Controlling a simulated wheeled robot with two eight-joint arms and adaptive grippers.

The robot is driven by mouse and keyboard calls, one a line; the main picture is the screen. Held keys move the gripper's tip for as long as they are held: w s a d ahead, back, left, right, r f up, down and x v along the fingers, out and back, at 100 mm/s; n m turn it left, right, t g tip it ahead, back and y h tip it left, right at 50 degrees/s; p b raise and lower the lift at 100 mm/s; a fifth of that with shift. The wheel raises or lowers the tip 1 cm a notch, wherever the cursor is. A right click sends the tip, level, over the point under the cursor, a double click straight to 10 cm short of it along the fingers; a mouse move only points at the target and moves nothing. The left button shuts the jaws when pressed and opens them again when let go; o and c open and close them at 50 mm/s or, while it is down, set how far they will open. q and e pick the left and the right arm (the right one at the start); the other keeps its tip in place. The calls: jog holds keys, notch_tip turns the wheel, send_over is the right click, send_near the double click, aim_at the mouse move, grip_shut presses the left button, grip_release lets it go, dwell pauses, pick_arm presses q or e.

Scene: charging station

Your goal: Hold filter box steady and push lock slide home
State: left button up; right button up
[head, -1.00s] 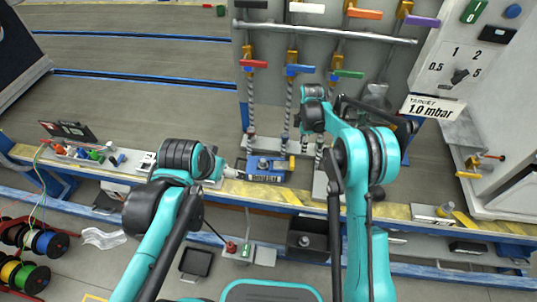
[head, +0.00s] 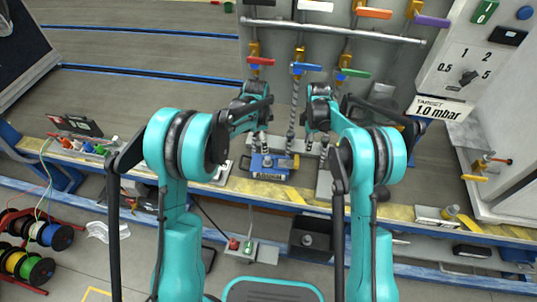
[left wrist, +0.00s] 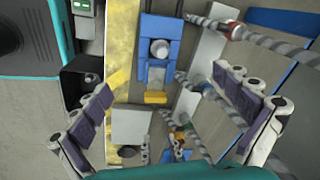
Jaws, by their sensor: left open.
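The blue filter box (head: 268,165) sits on the yellow-edged bench ledge, with a label on its front. In the left wrist view the blue box (left wrist: 146,38) has a round silver knob on it, and a yellow tab (left wrist: 155,98) stands at its near end, possibly the lock slide. The yellow piece also shows at the box's right end in the head view (head: 296,161). My left gripper (left wrist: 170,118) is open and empty, fingers wide apart, pointing down above the box area. My right gripper (head: 318,138) hangs just right of the box; its fingers are too small to judge.
Hoses run down behind the box from valves with red (head: 260,61), blue (head: 307,67) and green (head: 356,73) handles. A dial panel (head: 463,68) stands at the right. A dark box (head: 310,240) sits below the ledge. Cable spools (head: 30,250) stand at lower left.

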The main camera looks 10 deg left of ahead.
aim_at(269, 165)
pick_arm(q)
jog(key=w+f+m, duration=0.1)
jog(key=f, duration=0.3)
jog(key=w+d+f+m+g, duration=0.1)
jog(key=f, duration=0.4)
jog(key=w+d+f+m, duration=0.1)
jog(key=f+m, duration=0.1)
jog(key=f, duration=0.2)
jog(key=shift+d+f+g, duration=0.25)
jog(key=shift+f+g, duration=0.05)
jog(key=shift+f, duration=0.05)
notch_tip(269, 165, down, 8)
jog(key=shift+f, duration=0.1)
jog(key=c, duration=1.2)
jog(key=shift+c, duration=0.4)
pick_arm(e)
jog(key=shift+c, duration=1.1)
jog(key=shift+m, duration=0.8)
notch_tip(269, 165, down, 5)
grip_shut()
jog(key=shift+f, duration=4.15)
jog(key=shift+a, duration=2.05)
jog(key=shift+d, duration=0.2)
